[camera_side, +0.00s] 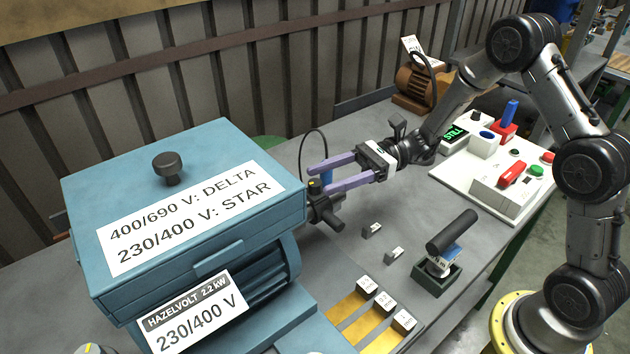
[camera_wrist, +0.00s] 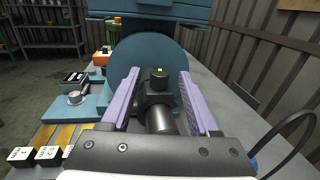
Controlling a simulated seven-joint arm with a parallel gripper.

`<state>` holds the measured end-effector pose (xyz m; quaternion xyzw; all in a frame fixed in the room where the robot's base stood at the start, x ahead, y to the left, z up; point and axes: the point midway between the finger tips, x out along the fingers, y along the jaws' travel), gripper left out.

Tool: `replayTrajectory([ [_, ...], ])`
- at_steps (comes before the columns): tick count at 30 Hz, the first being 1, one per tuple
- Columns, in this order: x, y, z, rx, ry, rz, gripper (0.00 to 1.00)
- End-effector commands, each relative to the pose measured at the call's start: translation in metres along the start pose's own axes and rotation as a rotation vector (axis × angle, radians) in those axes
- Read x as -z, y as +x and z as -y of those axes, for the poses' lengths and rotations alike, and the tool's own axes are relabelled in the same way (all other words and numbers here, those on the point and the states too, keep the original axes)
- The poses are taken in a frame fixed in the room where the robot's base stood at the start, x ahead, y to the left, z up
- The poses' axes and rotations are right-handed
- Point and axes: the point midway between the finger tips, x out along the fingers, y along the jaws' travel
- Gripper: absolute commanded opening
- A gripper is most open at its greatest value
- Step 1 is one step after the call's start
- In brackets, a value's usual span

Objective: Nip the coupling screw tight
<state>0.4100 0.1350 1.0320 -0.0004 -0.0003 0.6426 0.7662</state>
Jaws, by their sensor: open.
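The black coupling (camera_side: 325,209) sits at the shaft end of the blue motor. A short dark upright piece with a yellow mark on top, which looks like the coupling screw (camera_wrist: 159,74), stands on it; it shows small in the side view (camera_side: 313,185). My gripper (camera_side: 321,178) is open, its two purple fingers pointing at the motor. In the wrist view the fingers (camera_wrist: 159,82) lie left and right of the screw and coupling, with a gap on each side. Nothing is held. In the side view the near finger partly hides the area behind it.
The blue motor (camera_side: 185,215) with its terminal box fills the left. A blue item with a black cable (camera_side: 327,176) stands behind the fingers. Two small metal blocks (camera_side: 372,230), a black-handled tool in a holder (camera_side: 437,280) and a white control panel (camera_side: 480,187) lie right.

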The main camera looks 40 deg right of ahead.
Motion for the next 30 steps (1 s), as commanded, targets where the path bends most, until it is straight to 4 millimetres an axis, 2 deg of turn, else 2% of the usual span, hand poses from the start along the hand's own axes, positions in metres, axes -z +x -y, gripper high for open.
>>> replayTrajectory([
  [3,0.000,0.017,-0.001,-0.004,0.001,0.000,0.61],
  [7,0.001,0.028,-0.001,-0.002,0.001,0.000,0.61],
  [18,0.000,0.032,0.000,0.000,0.001,0.000,0.61],
  [28,0.000,0.032,0.000,0.000,0.001,0.000,0.02],
  [30,0.000,0.032,0.000,-0.001,0.001,0.000,0.00],
])
